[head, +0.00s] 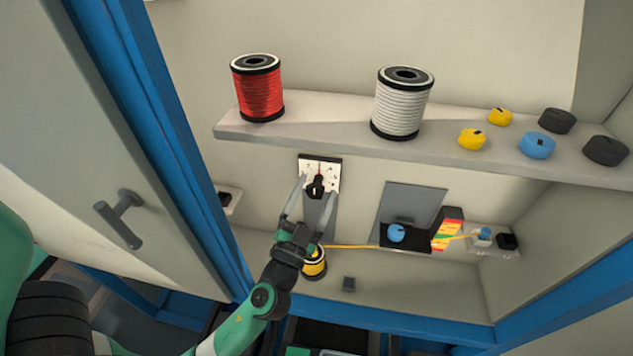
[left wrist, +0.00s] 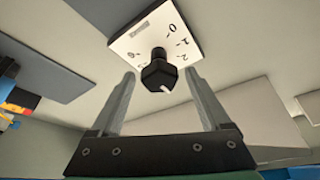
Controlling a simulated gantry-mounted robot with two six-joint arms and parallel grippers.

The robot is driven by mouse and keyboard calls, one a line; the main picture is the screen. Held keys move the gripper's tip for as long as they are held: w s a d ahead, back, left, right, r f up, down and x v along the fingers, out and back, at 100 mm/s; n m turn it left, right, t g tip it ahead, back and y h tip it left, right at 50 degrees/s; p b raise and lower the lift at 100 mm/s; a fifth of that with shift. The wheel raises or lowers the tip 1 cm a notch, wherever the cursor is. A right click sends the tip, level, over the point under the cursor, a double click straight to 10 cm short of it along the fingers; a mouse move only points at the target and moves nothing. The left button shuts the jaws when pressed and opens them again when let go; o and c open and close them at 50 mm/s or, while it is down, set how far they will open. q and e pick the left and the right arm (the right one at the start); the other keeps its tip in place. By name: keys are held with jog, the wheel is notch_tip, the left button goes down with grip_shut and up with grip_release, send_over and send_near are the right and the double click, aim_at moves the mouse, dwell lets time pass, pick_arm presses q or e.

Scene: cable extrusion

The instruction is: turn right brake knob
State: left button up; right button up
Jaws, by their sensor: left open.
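A black knob (head: 316,186) sits on a white square dial plate (head: 330,163) on the back wall, below the shelf. In the left wrist view the knob (left wrist: 158,74) shows a white pointer mark, and the dial plate (left wrist: 150,38) bears printed numbers. My left gripper (head: 318,189) is open, its two fingers pointing at the knob, one on each side. In the left wrist view the knob appears between the fingertips (left wrist: 160,76); whether they touch it I cannot tell. Another black knob (head: 508,241) sits on a small plate at the far right. My right gripper is not in view.
Red (head: 258,90) and white (head: 402,103) spools stand on the shelf (head: 330,138), with yellow, blue and black caps at its right. A yellow spool (head: 314,263) below feeds a yellow cable rightward past a blue knob (head: 396,233). A grey door (head: 120,130) stands at left.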

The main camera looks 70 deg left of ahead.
pick_arm(q)
jog(key=shift+w+a+r, duration=0.15)
jog(key=shift+w+a, duration=0.25)
jog(key=shift+a, duration=0.05)
grip_shut()
